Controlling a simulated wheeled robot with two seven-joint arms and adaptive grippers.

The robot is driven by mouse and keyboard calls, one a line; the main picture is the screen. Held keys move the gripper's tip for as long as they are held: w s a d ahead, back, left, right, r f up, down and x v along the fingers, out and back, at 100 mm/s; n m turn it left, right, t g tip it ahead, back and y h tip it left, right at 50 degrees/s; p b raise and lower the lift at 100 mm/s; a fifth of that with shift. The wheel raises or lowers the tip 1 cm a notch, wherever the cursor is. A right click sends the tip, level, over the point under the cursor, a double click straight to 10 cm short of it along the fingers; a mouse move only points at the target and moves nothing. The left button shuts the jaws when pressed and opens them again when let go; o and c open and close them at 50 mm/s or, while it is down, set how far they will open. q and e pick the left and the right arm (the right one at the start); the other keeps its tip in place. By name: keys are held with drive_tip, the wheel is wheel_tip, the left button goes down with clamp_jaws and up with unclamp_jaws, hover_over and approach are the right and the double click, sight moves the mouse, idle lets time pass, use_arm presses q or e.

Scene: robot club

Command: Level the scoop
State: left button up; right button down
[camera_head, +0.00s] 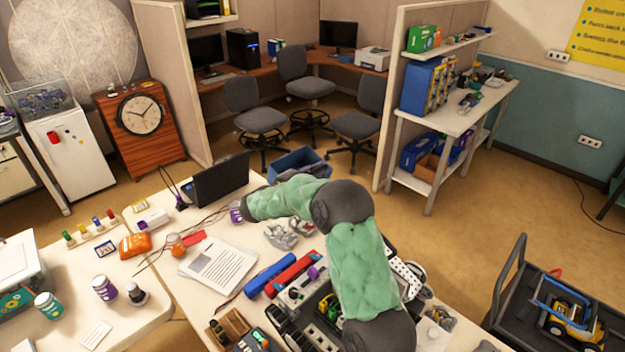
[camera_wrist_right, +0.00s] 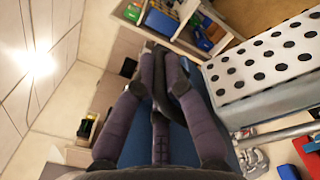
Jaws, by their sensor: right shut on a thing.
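My right gripper (camera_wrist_right: 160,58) has its two dark purple-grey fingers drawn together in the wrist view. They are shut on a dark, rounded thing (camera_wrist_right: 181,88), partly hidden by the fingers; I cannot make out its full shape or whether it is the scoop. In the head view my right arm, in a green sleeve, reaches up and bends left over the table, and its fingers are not clear. No scoop is plainly visible. My left gripper is not in view.
A white box with black dots (camera_wrist_right: 265,62) is close on the right in the wrist view. A paper sheet (camera_head: 218,265), a blue case (camera_head: 270,273) and a red case (camera_head: 293,273) lie on the table. A laptop (camera_head: 220,180) stands at the back.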

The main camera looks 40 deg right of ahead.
drive_tip(key=shift+s+f+m+b, duration=0.45)
drive_tip(key=shift+m+b, duration=0.35)
drive_tip(key=shift+b, duration=0.35)
drive_tip(key=c, duration=1.3)
unclamp_jaws()
drive_tip(key=shift+s, duration=0.15)
drive_tip(key=shift+r, duration=0.2)
drive_tip(key=shift+a, duration=0.15)
drive_tip(key=shift+a, duration=0.25)
drive_tip(key=a, duration=0.7)
drive_tip(key=s+a, duration=0.1)
drive_tip(key=a, duration=0.3)
drive_tip(key=shift+a, duration=0.15)
